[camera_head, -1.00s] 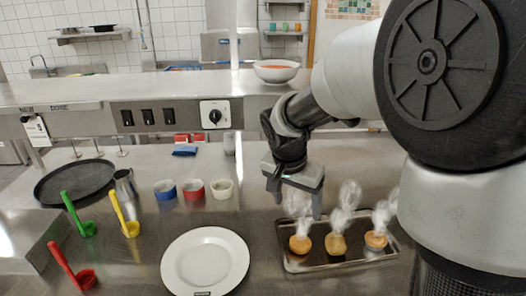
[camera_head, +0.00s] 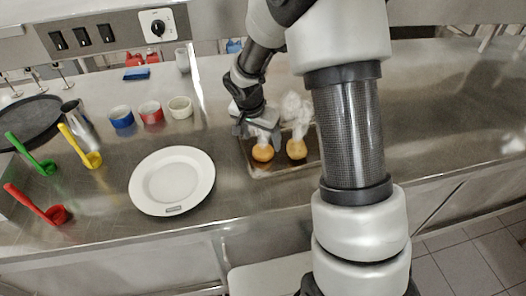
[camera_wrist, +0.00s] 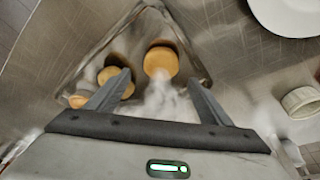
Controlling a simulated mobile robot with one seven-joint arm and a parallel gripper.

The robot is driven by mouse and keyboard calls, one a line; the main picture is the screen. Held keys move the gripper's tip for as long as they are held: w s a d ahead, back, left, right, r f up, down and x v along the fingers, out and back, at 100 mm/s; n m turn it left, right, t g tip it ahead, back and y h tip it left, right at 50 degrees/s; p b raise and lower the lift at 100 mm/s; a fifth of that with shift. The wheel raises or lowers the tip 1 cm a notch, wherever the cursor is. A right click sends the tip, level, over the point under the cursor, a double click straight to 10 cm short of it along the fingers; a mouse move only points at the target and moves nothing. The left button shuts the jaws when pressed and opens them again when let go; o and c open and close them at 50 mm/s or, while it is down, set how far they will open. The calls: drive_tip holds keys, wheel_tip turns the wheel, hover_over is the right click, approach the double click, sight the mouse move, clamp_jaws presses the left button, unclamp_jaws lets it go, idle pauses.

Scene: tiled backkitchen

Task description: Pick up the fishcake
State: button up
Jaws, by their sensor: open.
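Several round golden fishcakes, with white steam rising, sit on a dark metal tray (camera_head: 258,172). In the head view one fishcake (camera_head: 263,152) is at the left of the tray and another (camera_head: 297,149) is to its right; my arm hides the tray's right part. My gripper (camera_head: 259,138) is over the left part of the tray, close to the left fishcake. In the wrist view my gripper (camera_wrist: 160,88) has its fingers spread apart. One fishcake (camera_wrist: 161,63) lies just beyond and between the fingertips, and another (camera_wrist: 116,82) is beside the left fingertip. Nothing is held.
A white plate (camera_head: 172,181) lies left of the tray. Blue (camera_head: 121,118), red (camera_head: 151,113) and cream (camera_head: 180,108) bowls stand behind it. Green, yellow and red ladles and a dark round tray (camera_head: 28,120) are at left. The counter at right is clear.

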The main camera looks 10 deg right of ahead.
sight(263, 149)
drive_tip(key=x, duration=0.5)
drive_tip(key=shift+s+a, duration=0.1)
drive_tip(key=shift+a, duration=0.1)
drive_tip(key=c, duration=1.2)
